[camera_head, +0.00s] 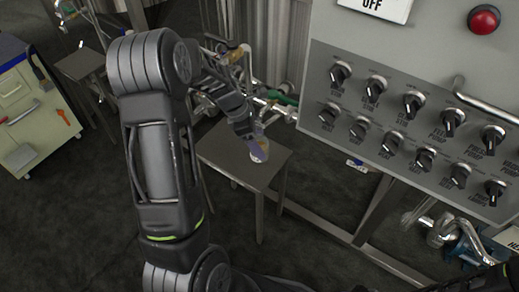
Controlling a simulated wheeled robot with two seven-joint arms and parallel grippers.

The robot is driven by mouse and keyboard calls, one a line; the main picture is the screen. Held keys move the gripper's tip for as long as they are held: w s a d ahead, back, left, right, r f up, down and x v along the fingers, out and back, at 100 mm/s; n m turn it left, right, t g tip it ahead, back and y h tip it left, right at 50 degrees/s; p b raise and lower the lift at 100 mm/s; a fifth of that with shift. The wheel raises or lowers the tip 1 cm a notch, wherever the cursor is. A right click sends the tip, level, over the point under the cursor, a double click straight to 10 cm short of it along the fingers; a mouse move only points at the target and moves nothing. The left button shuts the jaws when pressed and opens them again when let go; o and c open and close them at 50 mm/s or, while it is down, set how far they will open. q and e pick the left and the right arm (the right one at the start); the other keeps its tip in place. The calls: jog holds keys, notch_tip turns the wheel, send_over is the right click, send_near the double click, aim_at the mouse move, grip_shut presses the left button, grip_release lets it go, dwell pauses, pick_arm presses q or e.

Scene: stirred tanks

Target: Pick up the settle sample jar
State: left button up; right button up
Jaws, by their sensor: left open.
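The settle sample jar (261,154) is a small, pale, clear-looking vessel standing on a small grey metal table (221,152). My left arm comes down the left side of the picture and reaches over this table. My left gripper (256,141) is at the jar, with its jaws open and pointing down. My right gripper does not show.
A grey control panel (330,113) with rows of black knobs and a red button (484,19) fills the right side. Pipes and valves (277,108) stand behind the small table. A tool cart (32,110) is at the left. Dark floor lies around the table.

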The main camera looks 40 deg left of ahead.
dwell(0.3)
pick_arm(q)
grip_shut()
dwell(0.7)
jog(key=shift+r, duration=0.15)
jog(key=shift+r+p, duration=0.35)
jog(key=shift+r, duration=0.25)
notch_tip(320, 180, up, 2)
jog(key=shift+r+p, duration=0.1)
jog(key=shift+p, duration=0.35)
jog(key=s+p, duration=0.2)
jog(key=s, duration=1.6)
jog(key=shift+d, duration=0.15)
